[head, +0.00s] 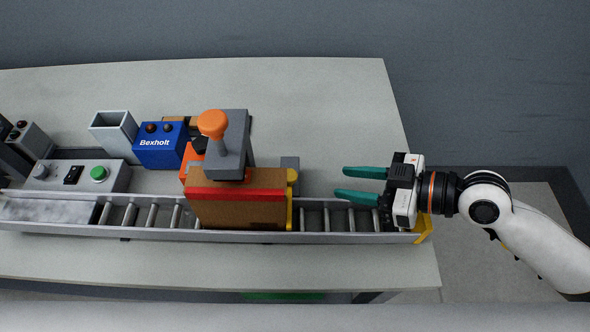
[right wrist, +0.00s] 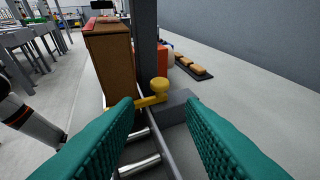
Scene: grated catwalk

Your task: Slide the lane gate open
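The lane gate shows as a narrow yellow plate with a round yellow knob (head: 292,176), standing across the roller lane (head: 335,217) at the right side of a brown carton (head: 238,207). In the right wrist view the yellow knob (right wrist: 159,86) is ahead, beyond and between my fingertips, with a yellow bar reaching left from it toward the carton (right wrist: 110,62). My right gripper (head: 362,184) is open and empty, to the right of the knob and apart from it, its green fingers pointing left. My left gripper is not in view.
A grey post with an orange-knobbed stamp head (head: 212,124) rises behind the carton. A grey block (head: 290,162) sits by the gate. A control box with a green button (head: 99,173), a blue Bexholt box (head: 160,147) and a grey bin (head: 113,130) stand left. The table's back right is clear.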

